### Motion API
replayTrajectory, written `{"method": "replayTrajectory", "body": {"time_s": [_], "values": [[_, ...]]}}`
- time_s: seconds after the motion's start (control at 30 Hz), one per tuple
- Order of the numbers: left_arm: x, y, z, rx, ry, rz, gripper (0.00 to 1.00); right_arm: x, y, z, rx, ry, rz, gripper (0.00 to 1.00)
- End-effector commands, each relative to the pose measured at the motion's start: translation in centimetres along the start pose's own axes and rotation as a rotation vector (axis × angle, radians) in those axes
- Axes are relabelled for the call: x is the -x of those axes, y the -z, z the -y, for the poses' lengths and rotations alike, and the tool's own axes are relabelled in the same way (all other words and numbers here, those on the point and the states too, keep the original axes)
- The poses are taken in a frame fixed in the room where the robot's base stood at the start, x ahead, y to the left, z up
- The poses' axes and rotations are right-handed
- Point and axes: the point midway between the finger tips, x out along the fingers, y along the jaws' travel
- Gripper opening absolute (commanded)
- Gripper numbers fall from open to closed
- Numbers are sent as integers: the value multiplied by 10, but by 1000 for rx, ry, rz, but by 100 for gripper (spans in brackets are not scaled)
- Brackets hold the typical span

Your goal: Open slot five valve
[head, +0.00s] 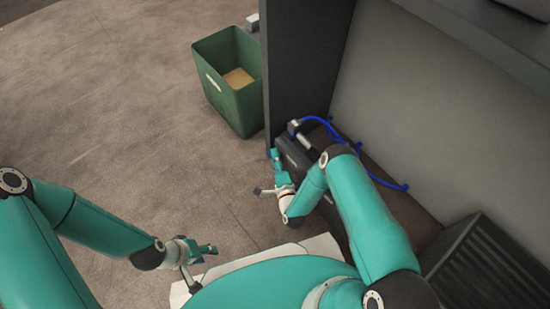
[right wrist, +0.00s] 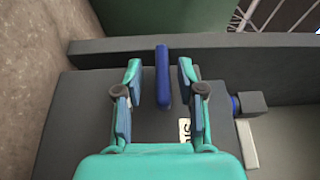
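A blue valve lever (right wrist: 162,78) stands out from a dark grey box (right wrist: 72,110) in the right wrist view. My right gripper (right wrist: 160,82) is open, with one finger on each side of the lever and a visible gap on both sides. A white label (right wrist: 185,131), partly hidden by the gripper, shows only part of its lettering, so I cannot read a slot number. In the head view my right gripper (head: 275,166) is at the near end of the dark box (head: 291,153). My left gripper (head: 205,251) hangs over the floor, away from the box; its fingers are too small to judge.
A dark upright panel (head: 300,60) stands behind the box. A green bin (head: 238,107) with something tan inside is to its left. A blue hose (head: 385,183) runs along the grey wall. A dark slatted crate (head: 480,265) stands at lower right. The left floor is clear.

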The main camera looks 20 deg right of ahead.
Motion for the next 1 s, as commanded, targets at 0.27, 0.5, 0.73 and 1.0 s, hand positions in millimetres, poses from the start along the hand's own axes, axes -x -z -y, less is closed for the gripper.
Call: {"method": "replayTrajectory", "body": {"time_s": [0.27,0.5,0.73,1.0], "values": [[1,0,0,0,0,0,40,-1,-1,15,0,4,3,39],[1,0,0,0,0,0,40,-3,-1,60,0,11,4,48],[2,0,-1,0,0,-1,40,-4,-3,97,-3,17,8,72],[2,0,-1,0,0,0,40,-5,-2,107,-1,20,5,72]]}}
